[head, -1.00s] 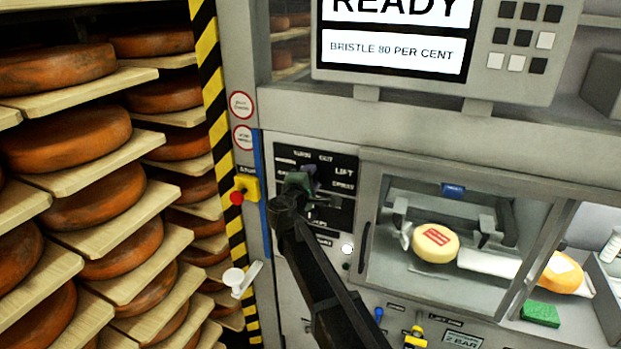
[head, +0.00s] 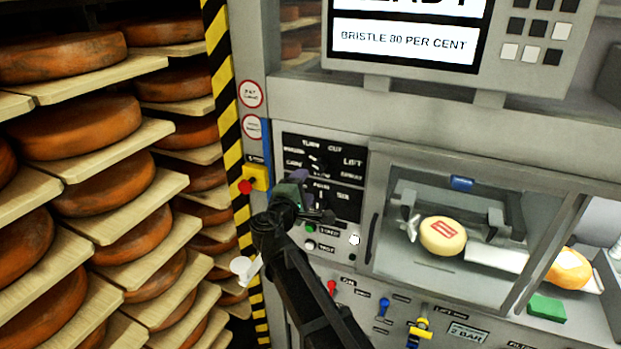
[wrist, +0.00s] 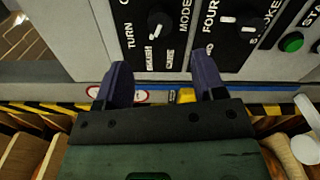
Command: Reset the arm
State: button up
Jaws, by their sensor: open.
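My gripper (head: 312,197) is in front of the machine's black control panel (head: 322,150), at its lower left part in the head view. In the wrist view my gripper (wrist: 162,85) shows two dark purple fingers spread apart with nothing between them. Beyond the fingertips is the panel with a black mode knob (wrist: 160,25) and a second knob (wrist: 238,20). The fingers appear apart from both knobs. My dark arm reaches up from the bottom of the head view and hides part of the lower panel.
Shelves of orange cheese wheels (head: 85,127) stand at the left, behind a striped post (head: 222,75). A red-and-yellow stop button (head: 250,182) and a white lever (head: 246,268) sit near the arm. A glazed chamber at the right holds a pale cheese (head: 442,236). A green sponge (head: 546,307) lies beside it.

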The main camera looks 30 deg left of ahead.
jog(key=shift+s, duration=0.15)
jog(key=s+d+f+m+g+h+b, duration=0.1)
jog(key=d+f+m+g+h+b, duration=0.1)
jog(key=d+f+m+g, duration=0.45)
jog(key=s+d+f+m+g+h+b, duration=0.1)
jog(key=d+f+m+g+h, duration=0.15)
jog(key=d+f, duration=0.8)
jog(key=s+d+f+m+g+h+b, duration=0.1)
jog(key=d+f+m+g+h+b, duration=0.25)
jog(key=d, duration=1.05)
jog(key=s+d+f+m+g+y+b, duration=0.1)
jog(key=d+f+m, duration=0.1)
jog(key=d, duration=0.6)
jog(key=s+d+f+m+g+y+b, duration=0.2)
jog(key=d+f+m, duration=0.1)
jog(key=d, duration=0.6)
jog(key=s+d+f+m+g+y+b, duration=0.2)
jog(key=d+f+m, duration=0.1)
jog(key=d, duration=0.6)
jog(key=shift+s+d+m, duration=0.2)
jog(key=shift+m, duration=0.65)
